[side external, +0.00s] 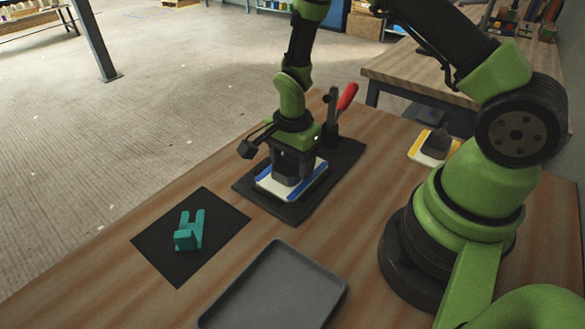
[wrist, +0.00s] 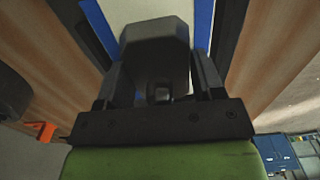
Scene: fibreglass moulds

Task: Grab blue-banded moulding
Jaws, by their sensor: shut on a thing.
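The blue-banded moulding (side external: 266,187) is a pale plate with blue strips along its edges and a dark grey block standing on it. It lies on a black base (side external: 298,213) in the side view. My gripper (side external: 287,172) points down over it and is shut on the dark block. In the wrist view the dark block (wrist: 155,50) sits between the two fingers of my gripper (wrist: 157,85), with a blue band (wrist: 203,22) visible behind. The fingers hide part of the block in the side view.
A red-handled clamp (side external: 347,96) stands at the base's back edge. A yellow-banded moulding (side external: 425,158) with a dark block lies to the right. A teal fixture (side external: 190,232) sits on a black mat (side external: 158,243) at left. An empty grey tray (side external: 275,290) is in front.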

